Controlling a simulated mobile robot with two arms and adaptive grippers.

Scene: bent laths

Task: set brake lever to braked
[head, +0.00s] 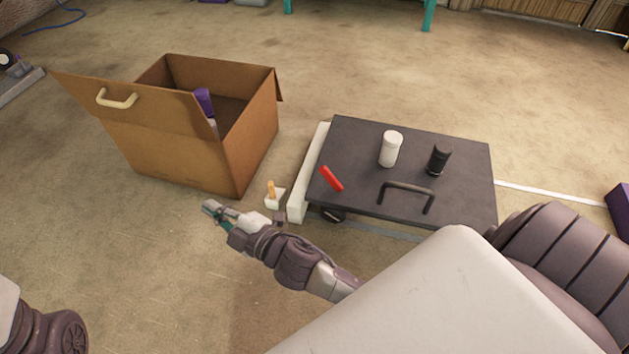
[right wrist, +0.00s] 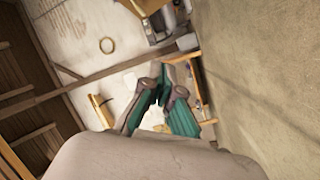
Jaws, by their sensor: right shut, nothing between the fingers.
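A red lever (head: 331,178) lies slanted near the left edge of the dark cart top (head: 440,205); it looks like the brake lever, but I cannot read its setting. My right gripper (head: 209,207) is shut and empty, in front of the box and left of the cart, clear of the red lever. In the right wrist view its green-padded fingers (right wrist: 160,98) point away from the cart, and no lever shows there. My left gripper is out of view.
A black handle (head: 407,190), white canister (head: 391,149) and black canister (head: 438,160) are on the cart. A white block with an orange peg (head: 271,190) stands beside the cart. An open cardboard box (head: 180,150) stands at left. Floor in front is clear.

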